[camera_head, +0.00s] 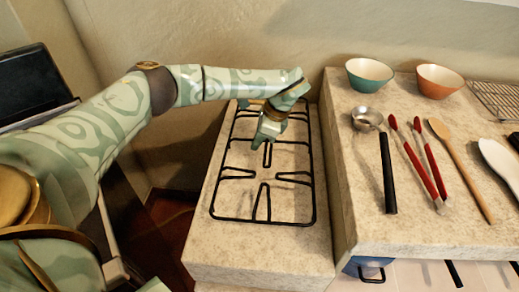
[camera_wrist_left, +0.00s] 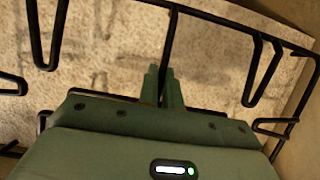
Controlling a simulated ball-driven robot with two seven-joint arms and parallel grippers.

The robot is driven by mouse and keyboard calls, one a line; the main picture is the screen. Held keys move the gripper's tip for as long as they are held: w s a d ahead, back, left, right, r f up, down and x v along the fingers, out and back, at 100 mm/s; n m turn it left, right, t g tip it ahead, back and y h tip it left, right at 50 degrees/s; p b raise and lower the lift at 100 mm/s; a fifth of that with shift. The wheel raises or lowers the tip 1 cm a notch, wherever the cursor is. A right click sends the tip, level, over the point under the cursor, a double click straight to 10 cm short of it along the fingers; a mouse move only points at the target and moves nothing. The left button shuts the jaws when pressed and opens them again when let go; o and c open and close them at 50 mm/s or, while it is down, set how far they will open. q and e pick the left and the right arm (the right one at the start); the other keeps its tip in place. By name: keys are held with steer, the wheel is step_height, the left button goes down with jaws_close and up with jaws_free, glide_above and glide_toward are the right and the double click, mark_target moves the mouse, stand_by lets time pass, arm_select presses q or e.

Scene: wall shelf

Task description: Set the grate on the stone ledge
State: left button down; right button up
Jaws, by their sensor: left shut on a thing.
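The grate (camera_head: 262,222) is a black wire frame with inward prongs. In the head view it lies level over the pale stone ledge (camera_head: 262,255), inside the ledge's edges. I cannot tell whether it touches the stone all round. My left gripper (camera_head: 267,137) is shut on a bar near the grate's far part. In the left wrist view the gripper's green fingers (camera_wrist_left: 165,88) close around a bar of the grate (camera_wrist_left: 170,30), with stone (camera_wrist_left: 105,55) behind it. My right gripper is not in view.
A higher stone counter (camera_head: 375,235) stands directly right of the ledge. It carries a teal bowl (camera_head: 369,75), an orange bowl (camera_head: 440,81), a ladle (camera_head: 388,175), red tongs (camera_head: 420,165), a wooden spoon (camera_head: 460,170) and a wire rack (camera_head: 500,98). A wall closes off the back.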

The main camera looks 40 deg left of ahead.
mark_target(258, 157)
arm_select(q)
step_height(258, 157, down, 3)
steer(key=shift+b, duration=0.55)
steer(key=shift+r, duration=0.3)
steer(key=c, duration=1.6)
jaws_free()
steer(key=shift+f, duration=0.1)
steer(key=p+v, duration=0.5)
steer(key=v, duration=0.6)
steer(key=shift+d+r, duration=0.1)
steer(key=shift+r, duration=0.2)
steer(key=shift+w+d+r, duration=0.1)
steer(key=shift+d+r, duration=0.05)
steer(key=shift+r, duration=0.1)
steer(key=shift+f, duration=0.1)
